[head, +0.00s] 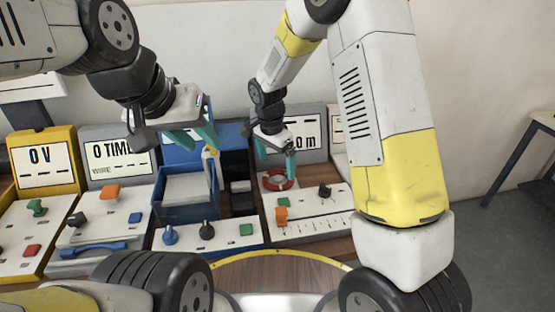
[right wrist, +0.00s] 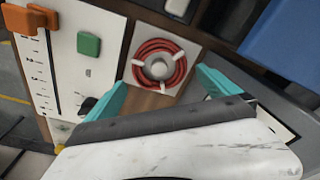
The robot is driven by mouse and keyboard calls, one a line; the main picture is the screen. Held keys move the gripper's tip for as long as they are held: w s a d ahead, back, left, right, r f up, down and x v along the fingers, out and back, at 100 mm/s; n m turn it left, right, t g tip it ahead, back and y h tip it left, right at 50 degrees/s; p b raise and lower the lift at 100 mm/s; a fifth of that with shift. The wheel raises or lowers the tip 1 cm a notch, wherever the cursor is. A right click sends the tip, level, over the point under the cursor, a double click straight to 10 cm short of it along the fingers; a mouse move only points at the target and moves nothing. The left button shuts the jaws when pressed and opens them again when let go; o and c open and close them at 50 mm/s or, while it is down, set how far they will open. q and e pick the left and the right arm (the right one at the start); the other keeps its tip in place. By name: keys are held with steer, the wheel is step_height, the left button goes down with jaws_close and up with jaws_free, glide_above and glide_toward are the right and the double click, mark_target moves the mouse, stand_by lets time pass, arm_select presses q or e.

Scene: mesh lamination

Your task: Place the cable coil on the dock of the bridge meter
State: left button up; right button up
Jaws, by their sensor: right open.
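The red cable coil (head: 277,180) lies flat below my right gripper in the head view. In the right wrist view the coil (right wrist: 182,70) lies around a round grey hub, with white ties, on a pale square pad (right wrist: 136,80). The meter (head: 306,226) with the "m" display, an orange knob and a scale stands under and in front of the coil; I take it for the bridge meter. My right gripper (head: 276,161) is open, its teal fingers (right wrist: 160,86) apart on either side of the coil's near edge, apparently not gripping it. My left gripper (head: 194,138) is open above the blue box.
The blue box (head: 188,212) with a pale inside stands left of the coil. A green button (right wrist: 89,44) and an orange knob (right wrist: 30,20) are near my right gripper.

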steer(key=s+d+r+n+t+y, duration=0.15)
steer(key=s+d+r, duration=0.25)
steer(key=r, duration=0.5)
steer(key=s+d+r+n+y, duration=0.15)
steer(key=s+d+r, duration=0.25)
steer(key=r, duration=0.5)
steer(key=s+d+r+n+t, duration=0.2)
steer(key=s+d+n, duration=0.1)
steer(key=s, duration=0.4)
steer(key=s+d+r+n+t, duration=0.1)
steer(key=s+d+r+n, duration=0.2)
steer(key=s, duration=0.4)
steer(key=shift+s+d+n+t, duration=0.3)
steer(key=shift+s+t, duration=0.05)
steer(key=shift+s, duration=0.05)
